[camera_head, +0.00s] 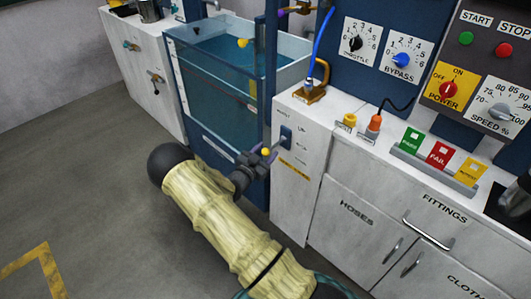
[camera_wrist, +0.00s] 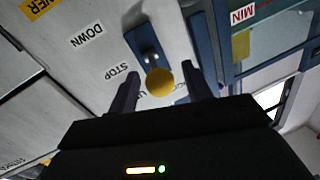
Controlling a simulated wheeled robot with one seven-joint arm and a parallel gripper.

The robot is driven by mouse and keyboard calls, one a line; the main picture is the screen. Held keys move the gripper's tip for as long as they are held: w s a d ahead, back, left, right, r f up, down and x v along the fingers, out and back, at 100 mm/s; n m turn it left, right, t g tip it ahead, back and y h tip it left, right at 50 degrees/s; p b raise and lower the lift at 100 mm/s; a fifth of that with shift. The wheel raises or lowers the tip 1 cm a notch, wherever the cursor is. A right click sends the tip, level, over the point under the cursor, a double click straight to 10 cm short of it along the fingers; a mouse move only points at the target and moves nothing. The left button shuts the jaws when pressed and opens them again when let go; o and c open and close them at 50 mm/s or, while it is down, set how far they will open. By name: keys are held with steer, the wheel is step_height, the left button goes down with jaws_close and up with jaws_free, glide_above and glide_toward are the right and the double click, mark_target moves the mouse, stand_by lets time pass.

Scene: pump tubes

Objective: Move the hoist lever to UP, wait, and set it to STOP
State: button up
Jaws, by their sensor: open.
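The hoist lever has a yellow ball knob (camera_head: 265,151) on a short arm. It sticks out from a blue plate (camera_head: 286,136) on the white cabinet's side panel. My gripper (camera_head: 261,158) is at the knob, with its fingers open. In the wrist view the knob (camera_wrist: 160,82) lies between the two spread fingers of my gripper (camera_wrist: 161,76), with gaps seen on both sides. The DOWN label (camera_wrist: 87,36) and STOP label (camera_wrist: 118,75) are readable there; the UP label is partly hidden by knob and finger. I cannot tell the lever's exact setting.
A water tank (camera_head: 215,85) stands just left of the lever panel. The cabinet top (camera_head: 320,112) holds a blue hose fitting (camera_head: 310,92) and a PASS/FAIL tag rack (camera_head: 437,158). Open grey floor (camera_head: 80,180) lies to the left.

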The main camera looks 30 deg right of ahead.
steer(key=shift+d, duration=0.1)
jaws_close()
